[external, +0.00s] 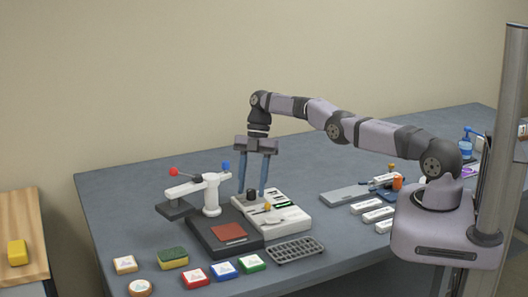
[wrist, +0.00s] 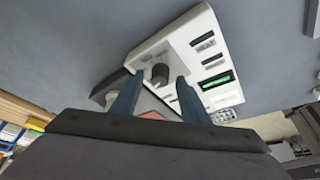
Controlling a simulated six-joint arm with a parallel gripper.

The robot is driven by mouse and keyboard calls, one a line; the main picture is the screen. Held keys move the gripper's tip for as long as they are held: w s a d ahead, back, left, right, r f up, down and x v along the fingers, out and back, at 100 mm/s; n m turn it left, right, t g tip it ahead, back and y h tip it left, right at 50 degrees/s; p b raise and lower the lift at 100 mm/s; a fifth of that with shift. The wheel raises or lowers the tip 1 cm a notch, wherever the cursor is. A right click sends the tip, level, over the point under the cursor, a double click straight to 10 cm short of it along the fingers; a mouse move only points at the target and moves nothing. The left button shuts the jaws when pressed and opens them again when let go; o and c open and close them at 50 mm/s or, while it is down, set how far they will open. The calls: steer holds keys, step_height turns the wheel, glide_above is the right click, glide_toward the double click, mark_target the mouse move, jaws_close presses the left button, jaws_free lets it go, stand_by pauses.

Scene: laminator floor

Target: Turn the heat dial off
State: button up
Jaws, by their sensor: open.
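The heat dial looks to be the dark round knob (external: 251,196) on the white panel (external: 288,218) of the machine at the table's middle. In the wrist view the knob (wrist: 160,72) stands on the white panel (wrist: 205,25), near several dark labels and a lit green display (wrist: 217,80). My gripper (external: 252,191) points down over the panel with its two blue fingers apart. In the wrist view the open gripper (wrist: 160,77) has one fingertip on each side of the knob, with visible gaps. I cannot tell the knob's setting or whether a finger touches it.
A white stand (external: 211,195) with red and blue lever ends is just left of my gripper. A dark plate with a red square (external: 229,232) lies in front. A grey rack (external: 295,250), a sponge (external: 173,258) and several coloured blocks line the front. Boxes (external: 372,205) stand right.

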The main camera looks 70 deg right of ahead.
mark_target(250, 190)
step_height(250, 190, up, 10)
steer(key=p, duration=0.8)
steer(key=shift+f, duration=0.2)
steer(key=s+a+r+m+h, duration=0.2)
steer(key=s+a+r+m, duration=0.55)
steer(key=a+m, duration=0.3)
steer(key=s+a+f+m, duration=0.1)
steer(key=s+a+m, duration=0.1)
steer(key=s, duration=0.6)
steer(key=s+a+f+m+h+b, duration=0.1)
steer(key=s+a+f+m, duration=0.1)
steer(key=s, duration=0.6)
steer(key=s+a+f+m+h, duration=0.1)
steer(key=s+a+m, duration=0.2)
steer(key=s, duration=0.5)
steer(key=shift+s+f+m, duration=0.15)
steer(key=shift+s+m, duration=0.1)
steer(key=shift+m, duration=0.1)
